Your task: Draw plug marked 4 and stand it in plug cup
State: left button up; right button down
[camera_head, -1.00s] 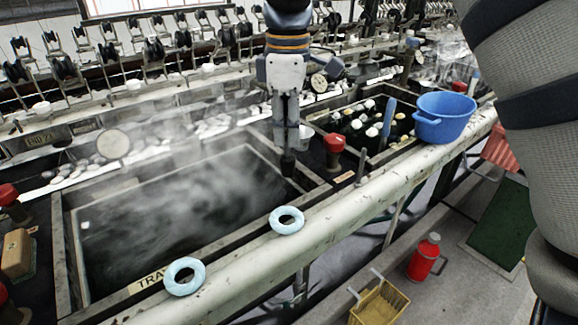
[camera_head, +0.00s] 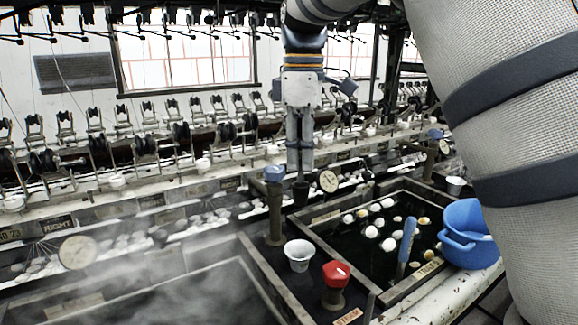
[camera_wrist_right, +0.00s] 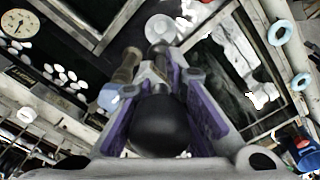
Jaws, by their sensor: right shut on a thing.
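My right gripper (camera_head: 300,172) is upright, jaws down, and shut on a dark plug (camera_head: 301,192), which hangs below the fingertips. In the right wrist view the plug's round black end (camera_wrist_right: 160,122) sits between the purple fingers; no number is readable on it. A white cup (camera_head: 299,256), which may be the plug cup, stands on the dark ledge between the two basins. In the head view it lies below the held plug, apart from it. A pale round cup (camera_wrist_right: 160,27) shows past the fingertips in the wrist view. My left gripper is not in view.
A blue-topped valve post (camera_head: 274,205) stands close left of the gripper. A red steam knob (camera_head: 335,285) is right of the cup. The right basin holds several white cocoons and a blue-handled tool (camera_head: 406,247). A blue tub (camera_head: 466,235) sits on its edge.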

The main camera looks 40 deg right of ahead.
aim_at(301, 205)
jog(key=shift+w+d+r, duration=0.1)
jog(key=shift+d, duration=0.05)
jog(key=f, duration=0.8)
jog(key=shift+a+f, duration=0.2)
jog(key=shift+f, duration=0.85)
jog(key=shift+f, duration=0.15)
jog(key=shift+f, duration=0.75)
jog(key=shift+f, duration=0.15)
jog(key=shift+f, duration=0.5)
jog(key=shift+f, duration=0.75)
dwell(0.7)
jog(key=c, duration=1.6)
grip_release()
